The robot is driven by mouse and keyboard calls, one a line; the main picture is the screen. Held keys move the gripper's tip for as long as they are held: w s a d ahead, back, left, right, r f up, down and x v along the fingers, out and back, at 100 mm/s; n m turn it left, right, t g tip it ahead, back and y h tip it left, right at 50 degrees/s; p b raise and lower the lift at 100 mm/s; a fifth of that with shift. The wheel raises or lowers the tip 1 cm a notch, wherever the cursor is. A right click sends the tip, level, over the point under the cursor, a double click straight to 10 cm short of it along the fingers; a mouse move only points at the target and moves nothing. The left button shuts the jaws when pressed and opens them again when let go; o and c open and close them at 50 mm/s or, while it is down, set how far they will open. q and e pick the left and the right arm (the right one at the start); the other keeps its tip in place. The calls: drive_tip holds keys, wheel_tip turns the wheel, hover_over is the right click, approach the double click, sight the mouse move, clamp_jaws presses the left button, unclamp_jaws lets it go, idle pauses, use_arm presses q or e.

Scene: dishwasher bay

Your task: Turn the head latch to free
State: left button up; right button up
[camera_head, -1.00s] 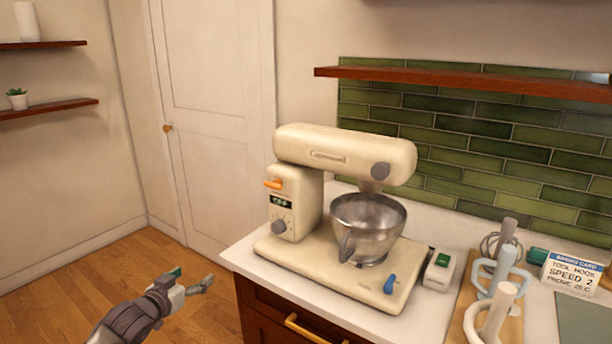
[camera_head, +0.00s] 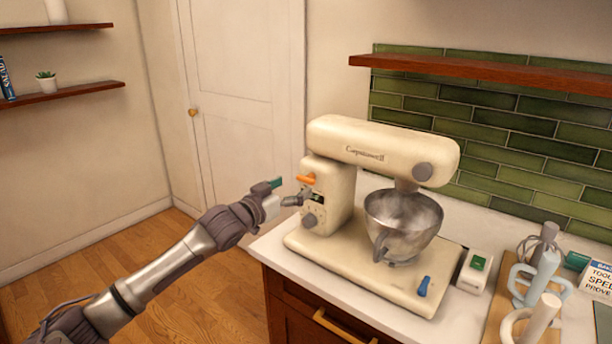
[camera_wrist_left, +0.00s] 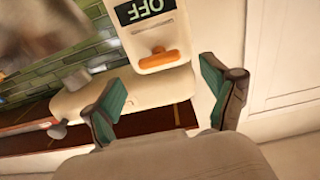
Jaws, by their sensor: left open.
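The cream stand mixer (camera_head: 385,145) stands on the counter with its head lowered over a metal bowl (camera_head: 400,222). The orange head latch (camera_head: 306,179) sits on the column's left side, just below the head. My left gripper (camera_head: 286,193) is open and empty, close to the column and slightly left of the latch. In the left wrist view the orange latch (camera_wrist_left: 159,59) lies ahead, between the lines of the two spread green-padded fingers (camera_wrist_left: 164,98), with a visible gap. The display (camera_wrist_left: 145,9) beside it reads OFF, upside down there. My right gripper is not in view.
A grey knob (camera_head: 310,220) is below the display. A blue lever (camera_head: 423,286) is on the mixer base, with a green-topped box (camera_head: 475,270) beside it. Mixer tools (camera_head: 540,270) stand on a board at right. Floor left of the counter is clear.

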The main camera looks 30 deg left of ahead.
sight(304, 180)
use_arm(q)
drive_tip(key=w, duration=0.3)
drive_tip(key=w+p, duration=0.1)
drive_tip(key=w, duration=0.1)
drive_tip(key=shift+d+r, duration=0.15)
drive_tip(key=shift+d, duration=0.1)
drive_tip(key=shift+w, duration=0.45)
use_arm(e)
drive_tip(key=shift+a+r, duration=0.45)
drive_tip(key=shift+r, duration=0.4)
use_arm(q)
drive_tip(key=c, duration=1.2)
drive_tip(key=shift+o, duration=0.2)
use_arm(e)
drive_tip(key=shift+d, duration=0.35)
